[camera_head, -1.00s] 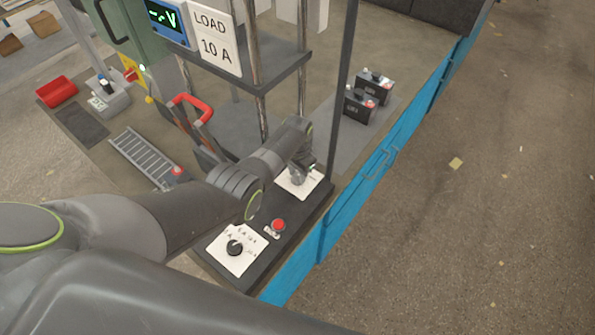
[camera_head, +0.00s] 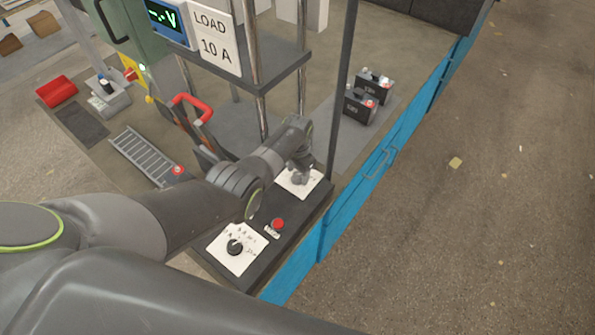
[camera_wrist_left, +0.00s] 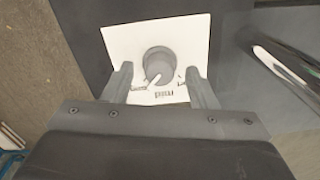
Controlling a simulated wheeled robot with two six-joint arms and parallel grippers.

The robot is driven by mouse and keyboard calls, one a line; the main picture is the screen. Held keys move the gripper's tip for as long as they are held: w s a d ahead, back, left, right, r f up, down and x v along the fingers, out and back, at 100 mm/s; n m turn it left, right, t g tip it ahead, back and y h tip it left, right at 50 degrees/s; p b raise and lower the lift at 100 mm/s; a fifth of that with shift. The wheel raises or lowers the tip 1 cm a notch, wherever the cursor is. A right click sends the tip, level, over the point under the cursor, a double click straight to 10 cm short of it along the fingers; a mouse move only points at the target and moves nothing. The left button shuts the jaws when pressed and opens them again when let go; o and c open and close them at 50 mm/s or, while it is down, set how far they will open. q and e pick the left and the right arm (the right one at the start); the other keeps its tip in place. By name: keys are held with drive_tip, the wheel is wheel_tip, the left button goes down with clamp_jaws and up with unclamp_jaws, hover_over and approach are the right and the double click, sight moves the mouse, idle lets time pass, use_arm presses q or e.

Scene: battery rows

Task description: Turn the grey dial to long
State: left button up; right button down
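The grey dial (camera_wrist_left: 157,64) stands on a white card (camera_wrist_left: 120,40) in the left wrist view. A pale pointer line on it points down and slightly left, between the left label and the upside-down "mid" label. The side labels are too small to read surely. My left gripper (camera_wrist_left: 160,82) is open, one finger on each side of the dial, with gaps showing between fingers and dial. In the head view my left gripper (camera_head: 301,172) is over the far white card (camera_head: 314,182) and largely hides the dial. My right gripper is not in view.
A black dial (camera_head: 235,246) on another white card and a red button (camera_head: 277,224) are on the same dark panel (camera_head: 300,222). A dark upright post (camera_head: 342,100) stands close beyond my left gripper. A shiny metal bar (camera_wrist_left: 285,70) shows at right in the wrist view.

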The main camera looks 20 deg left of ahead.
sight(297, 174)
use_arm(q)
drive_tip(key=shift+r, duration=0.35)
wheel_tip(297, 174, up, 6)
drive_tip(key=shift+f+p, duration=0.1)
drive_tip(key=shift+p, duration=0.85)
wheel_tip(297, 174, up, 11)
drive_tip(key=shift+b, duration=0.4)
drive_tip(key=shift+f, duration=0.1)
